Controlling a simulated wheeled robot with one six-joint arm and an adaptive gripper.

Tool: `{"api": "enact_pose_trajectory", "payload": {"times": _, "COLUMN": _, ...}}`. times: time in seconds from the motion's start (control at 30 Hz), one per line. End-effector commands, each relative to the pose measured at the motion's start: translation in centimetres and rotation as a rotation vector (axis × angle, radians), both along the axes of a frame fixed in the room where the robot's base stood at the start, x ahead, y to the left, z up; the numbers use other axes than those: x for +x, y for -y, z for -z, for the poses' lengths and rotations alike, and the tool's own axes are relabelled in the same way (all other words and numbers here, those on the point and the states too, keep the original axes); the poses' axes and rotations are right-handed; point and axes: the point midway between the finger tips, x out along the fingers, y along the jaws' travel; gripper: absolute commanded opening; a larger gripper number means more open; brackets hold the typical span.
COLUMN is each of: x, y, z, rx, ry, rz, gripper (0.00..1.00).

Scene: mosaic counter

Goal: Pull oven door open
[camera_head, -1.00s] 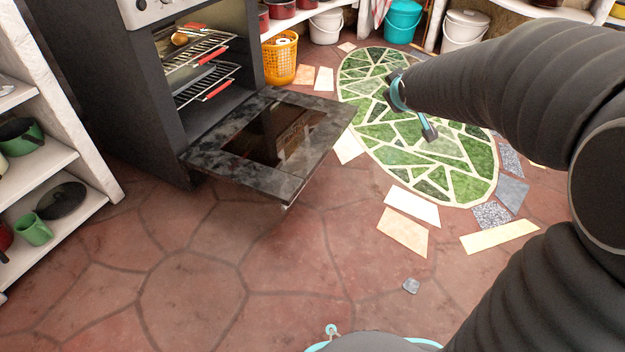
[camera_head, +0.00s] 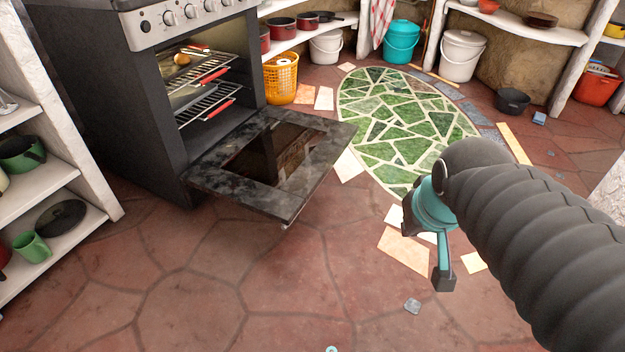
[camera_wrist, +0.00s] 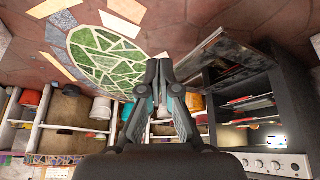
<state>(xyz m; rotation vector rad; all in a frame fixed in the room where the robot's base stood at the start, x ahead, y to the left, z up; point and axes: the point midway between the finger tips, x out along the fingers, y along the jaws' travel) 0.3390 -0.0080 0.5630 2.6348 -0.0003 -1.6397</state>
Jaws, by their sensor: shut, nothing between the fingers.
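The oven (camera_head: 160,100) stands at the upper left in the head view. Its dark door (camera_head: 225,183) is folded down, roughly level, with a glass pane in its middle. Racks (camera_head: 205,100) with red-tipped parts show in the open cavity. My gripper (camera_head: 443,285) is to the right of the door, clear of it, over the floor and pale tiles. In the wrist view the two fingers of my gripper (camera_wrist: 164,68) are together with nothing between them. The oven (camera_wrist: 245,115) and its open door (camera_wrist: 228,48) show at the right there, upside down.
A green mosaic oval (camera_head: 405,120) lies in the floor beyond my gripper, with loose pale tiles around it. An orange basket (camera_head: 281,80) stands beside the oven. White shelves (camera_head: 85,180) with green cookware are at the left. The floor in front of the door is clear.

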Motion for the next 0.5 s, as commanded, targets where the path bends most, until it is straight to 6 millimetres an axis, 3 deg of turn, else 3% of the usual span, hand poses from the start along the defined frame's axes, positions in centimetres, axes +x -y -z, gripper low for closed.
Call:
{"api": "enact_pose_trajectory", "payload": {"times": 0.2, "x": -0.6, "y": -0.3, "z": 2.4, "rx": 0.052, "ry": -0.136, "rz": 0.053, "gripper": 0.0}}
{"api": "enact_pose_trajectory", "payload": {"times": 0.5, "x": 0.8, "y": -0.6, "z": 4.6, "rx": 0.103, "ry": -0.259, "rz": 0.097, "gripper": 0.0}}
